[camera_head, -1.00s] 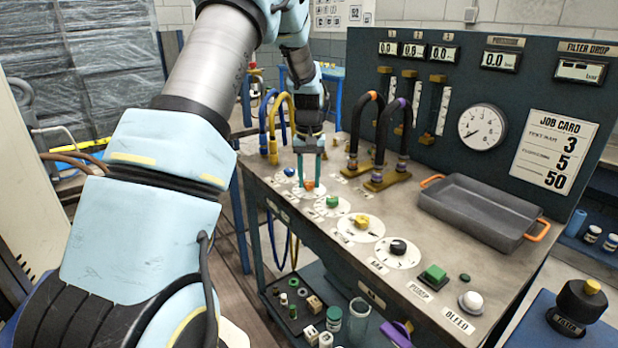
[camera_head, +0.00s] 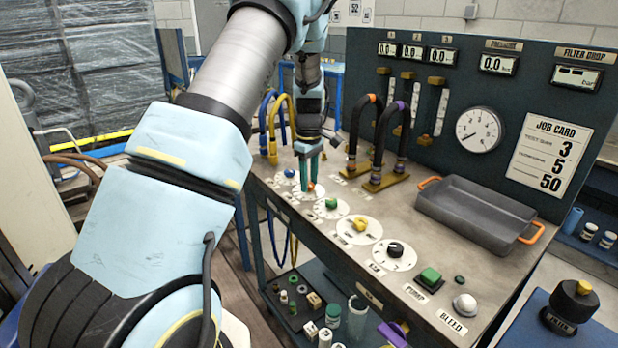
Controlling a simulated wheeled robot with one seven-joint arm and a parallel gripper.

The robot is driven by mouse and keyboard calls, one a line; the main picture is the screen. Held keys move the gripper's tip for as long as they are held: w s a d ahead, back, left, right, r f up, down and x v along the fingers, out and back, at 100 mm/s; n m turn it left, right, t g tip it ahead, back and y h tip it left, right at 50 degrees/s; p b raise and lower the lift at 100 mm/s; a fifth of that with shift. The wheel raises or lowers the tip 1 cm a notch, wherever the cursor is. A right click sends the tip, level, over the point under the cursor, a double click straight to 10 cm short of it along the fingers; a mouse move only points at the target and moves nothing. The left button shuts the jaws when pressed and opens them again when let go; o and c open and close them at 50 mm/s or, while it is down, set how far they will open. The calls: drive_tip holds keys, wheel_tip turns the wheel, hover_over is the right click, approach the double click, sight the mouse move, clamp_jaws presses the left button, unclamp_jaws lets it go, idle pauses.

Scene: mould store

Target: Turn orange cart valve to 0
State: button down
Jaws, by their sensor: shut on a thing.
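The orange valve knob (camera_head: 311,187) sits on its white dial on the bench top, in the row of knobs along the front. My gripper (camera_head: 308,180) points down over it, its two green fingers shut on the orange knob. The fingers hide part of the knob and its dial, so I cannot read its setting. A blue knob (camera_head: 289,173) lies just to the left, and a green knob (camera_head: 331,203) just to the right.
A yellow knob (camera_head: 361,224) and a black knob (camera_head: 395,249) continue the row. Curved hoses (camera_head: 355,135) rise behind my gripper. A grey tray (camera_head: 470,213) stands on the right of the bench, before the gauge panel (camera_head: 480,90).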

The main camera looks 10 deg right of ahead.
sight(309, 184)
drive_tip(key=shift+w+n+p, duration=0.1)
drive_tip(key=shift+n+p, duration=0.25)
drive_tip(key=shift+n, duration=0.85)
drive_tip(key=shift+c, duration=2.3)
unclamp_jaws()
wheel_tip(309, 184, up, 11)
drive_tip(key=b, duration=0.2)
drive_tip(key=shift+f, duration=0.1)
